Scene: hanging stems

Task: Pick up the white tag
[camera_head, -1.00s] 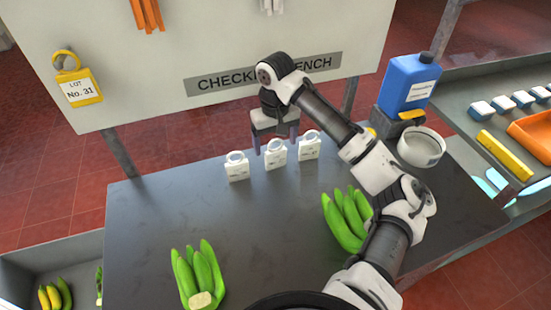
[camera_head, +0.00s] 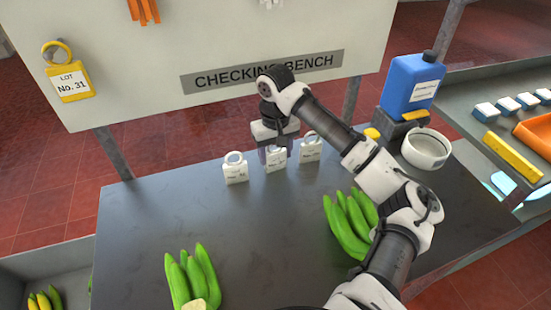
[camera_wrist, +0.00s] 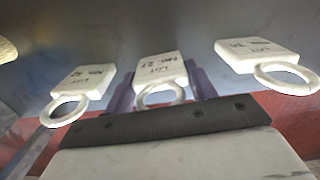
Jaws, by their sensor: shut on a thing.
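Three white tags with ring tops stand in a row near the back of the dark bench. My gripper (camera_head: 275,153) is down at the middle white tag (camera_head: 275,164) and shut on it. In the wrist view the purple fingers lie along both sides of this tag (camera_wrist: 162,68), with its ring toward my gripper's palm. Another white tag (camera_head: 235,174) stands to the left and one more (camera_head: 310,151) to the right, both apart from the fingers. The print on the tags is too small to read surely. The held tag is partly hidden by the fingers.
Green bananas lie on the bench at front left (camera_head: 192,280) and beneath my arm (camera_head: 347,225). A blue jug (camera_head: 411,84) and a white round dish (camera_head: 426,148) stand at the right. A board with a yellow tag (camera_head: 70,83) rises behind. The bench's left-middle is clear.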

